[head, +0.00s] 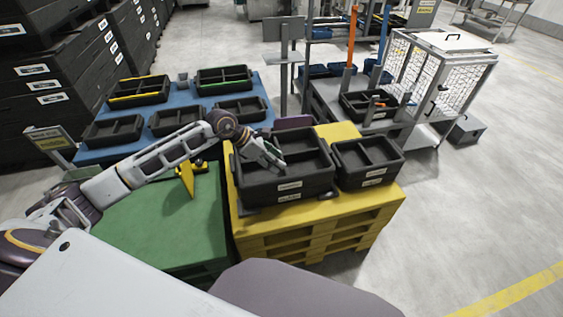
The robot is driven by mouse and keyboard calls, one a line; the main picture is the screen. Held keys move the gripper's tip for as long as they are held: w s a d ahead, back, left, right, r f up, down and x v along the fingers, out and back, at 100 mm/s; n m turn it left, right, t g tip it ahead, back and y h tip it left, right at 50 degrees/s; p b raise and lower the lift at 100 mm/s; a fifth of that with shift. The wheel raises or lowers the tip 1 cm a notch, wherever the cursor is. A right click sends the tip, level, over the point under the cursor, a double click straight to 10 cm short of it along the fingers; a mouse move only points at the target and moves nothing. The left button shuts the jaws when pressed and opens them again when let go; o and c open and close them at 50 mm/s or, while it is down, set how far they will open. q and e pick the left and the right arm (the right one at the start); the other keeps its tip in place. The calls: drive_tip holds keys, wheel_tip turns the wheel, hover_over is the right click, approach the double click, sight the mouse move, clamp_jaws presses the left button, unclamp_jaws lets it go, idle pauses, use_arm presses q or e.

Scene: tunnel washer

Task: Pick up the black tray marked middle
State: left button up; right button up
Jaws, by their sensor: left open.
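A stack of black trays (312,182) stands on the left part of a yellow pallet (300,232), with small white labels on its front. A smaller stack of black trays (365,178) stands to its right, also labelled. The label text is too small to read, so I cannot tell which tray is marked middle. My left gripper (272,160) is open at the top of the left stack, over its left compartment. I cannot tell whether it touches the tray, and it hides part of the tray's inside. My right gripper is out of view.
A green platform (185,235) with a yellow bracket (187,178) lies left of the pallet. A blue platform (200,92) behind holds several black trays. A wire cage (440,75) and a grey cart (400,122) stand at the back right. The right floor is clear.

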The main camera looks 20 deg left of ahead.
use_arm(q)
drive_tip(key=a, duration=0.1)
drive_tip(key=a+y, duration=0.1)
drive_tip(key=a, duration=0.1)
drive_tip(key=shift+f, duration=0.3)
drive_tip(key=shift+w+f, duration=0.1)
approach(289, 177)
drive_tip(key=shift+x, duration=1.6)
drive_tip(key=shift+f, duration=0.15)
drive_tip(key=shift+w+p+x, duration=0.2)
drive_tip(key=shift+p+x, duration=0.2)
drive_tip(key=shift+x, duration=2)
